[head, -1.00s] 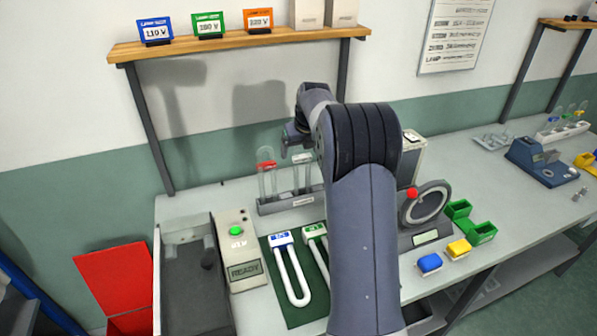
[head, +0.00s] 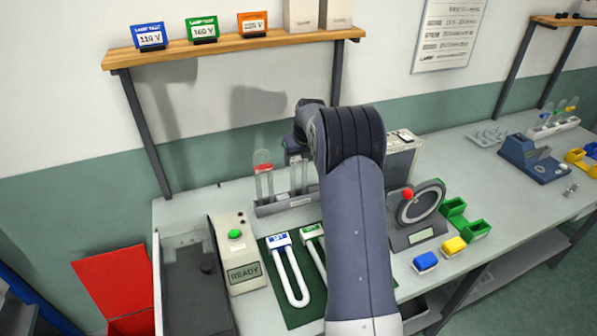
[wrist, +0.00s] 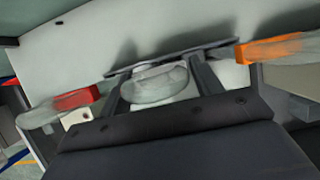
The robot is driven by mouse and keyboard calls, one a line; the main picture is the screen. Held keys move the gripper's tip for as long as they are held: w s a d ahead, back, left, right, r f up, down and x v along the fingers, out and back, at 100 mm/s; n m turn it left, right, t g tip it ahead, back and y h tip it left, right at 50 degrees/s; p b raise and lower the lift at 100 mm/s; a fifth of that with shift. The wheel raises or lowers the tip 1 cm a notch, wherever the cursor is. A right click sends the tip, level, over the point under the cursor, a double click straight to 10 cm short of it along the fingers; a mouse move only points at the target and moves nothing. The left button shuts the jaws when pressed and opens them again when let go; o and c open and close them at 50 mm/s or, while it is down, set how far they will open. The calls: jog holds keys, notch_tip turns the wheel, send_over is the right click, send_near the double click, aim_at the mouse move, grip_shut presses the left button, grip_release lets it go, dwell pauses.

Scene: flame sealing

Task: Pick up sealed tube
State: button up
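A tube rack (head: 285,205) stands at the back of the bench, left of my arm. A glass tube with a red band (head: 263,172) stands at its left end. A clear tube (head: 298,178) stands right of it, under my gripper (head: 295,158). In the wrist view a rounded clear tube top (wrist: 155,86) lies between the two dark fingers of my gripper (wrist: 163,88). The fingers are apart; I cannot see contact with the glass. The red-banded tube (wrist: 75,99) is at left and an orange-banded tube (wrist: 270,48) at right. My arm hides the rack's right end.
A box with a green button and READY display (head: 236,255) stands left. White U-shaped tubes (head: 290,268) lie on a green mat (head: 270,250). A round-dial device (head: 418,212) stands right of my arm. A shelf (head: 230,48) hangs above the rack.

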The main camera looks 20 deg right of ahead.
jog(key=c, duration=0.9)
jog(key=shift+r, duration=0.1)
